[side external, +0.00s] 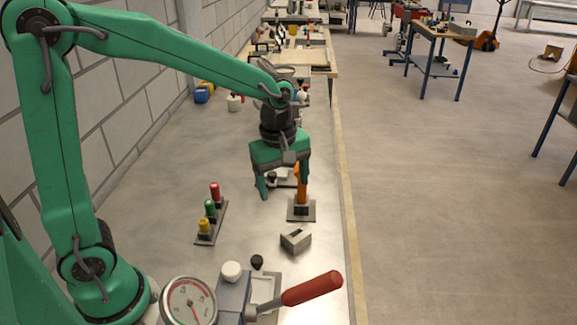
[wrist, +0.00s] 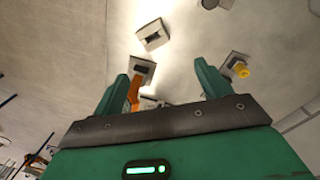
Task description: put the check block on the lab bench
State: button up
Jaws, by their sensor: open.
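A small grey block with a dark slot in its top, which looks like the check block (side external: 296,239), rests on the metal lab bench (side external: 150,190) near its right edge. It also shows in the wrist view (wrist: 152,35), beyond the fingertips. My gripper (side external: 283,187) points down over the bench, above and behind the block in the side view. Its two green fingers are apart, with nothing held between them; they also show in the wrist view (wrist: 158,78).
An orange upright piece (side external: 301,186) on a dark base stands close to my gripper's right finger. A rack with red, green and yellow pegs (side external: 210,212) stands to the left. A dial gauge (side external: 188,303) and a red-handled lever (side external: 312,288) are in front.

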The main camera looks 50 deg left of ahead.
jog(key=s+a+r+m+t, duration=0.2)
jog(key=s+r+m, duration=0.2)
jog(key=s+m, duration=0.3)
jog(key=s+a+r+m+t, duration=0.2)
jog(key=s+a+r+m, duration=0.1)
jog(key=s+m, duration=0.5)
jog(key=shift+s+r+t, duration=0.2)
jog(key=shift+r+t, duration=0.1)
jog(key=shift+r, duration=0.1)
